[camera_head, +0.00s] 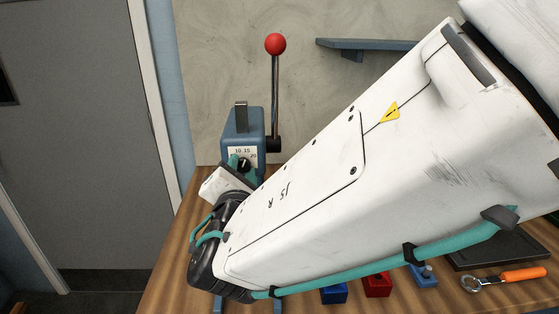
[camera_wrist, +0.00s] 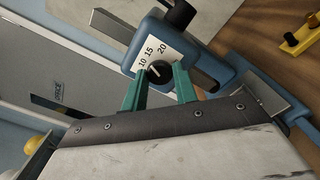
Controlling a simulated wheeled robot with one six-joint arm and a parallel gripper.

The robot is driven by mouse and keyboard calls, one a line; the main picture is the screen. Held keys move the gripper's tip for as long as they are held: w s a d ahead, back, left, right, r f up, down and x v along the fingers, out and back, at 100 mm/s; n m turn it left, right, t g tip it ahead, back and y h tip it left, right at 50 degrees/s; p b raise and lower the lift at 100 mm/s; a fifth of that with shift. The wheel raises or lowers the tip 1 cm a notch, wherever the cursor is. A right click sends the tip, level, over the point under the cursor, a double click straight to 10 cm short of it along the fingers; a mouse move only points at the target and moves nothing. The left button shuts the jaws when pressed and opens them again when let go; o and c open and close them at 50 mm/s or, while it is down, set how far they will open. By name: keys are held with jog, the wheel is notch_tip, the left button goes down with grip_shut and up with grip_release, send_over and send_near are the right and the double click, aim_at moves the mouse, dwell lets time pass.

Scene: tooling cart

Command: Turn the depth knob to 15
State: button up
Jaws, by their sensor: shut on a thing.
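In the head view the knob (camera_head: 244,164) shows just above my wrist, which hides the press's lower part.
The red-balled lever (camera_head: 275,46) stands upright at the press's right. Blue and red blocks (camera_head: 377,286), a dark tray (camera_head: 500,248) and an orange-handled tool (camera_head: 522,274) lie on the wooden top at right. A blue shelf (camera_head: 368,45) is on the wall.

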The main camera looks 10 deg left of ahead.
jog(key=shift+w, duration=0.1)
jog(key=o, duration=1)
jog(key=shift+d, duration=0.1)
jog(key=shift+c, duration=0.2)
jog(key=v, duration=0.7)
jog(key=shift+s, duration=0.4)
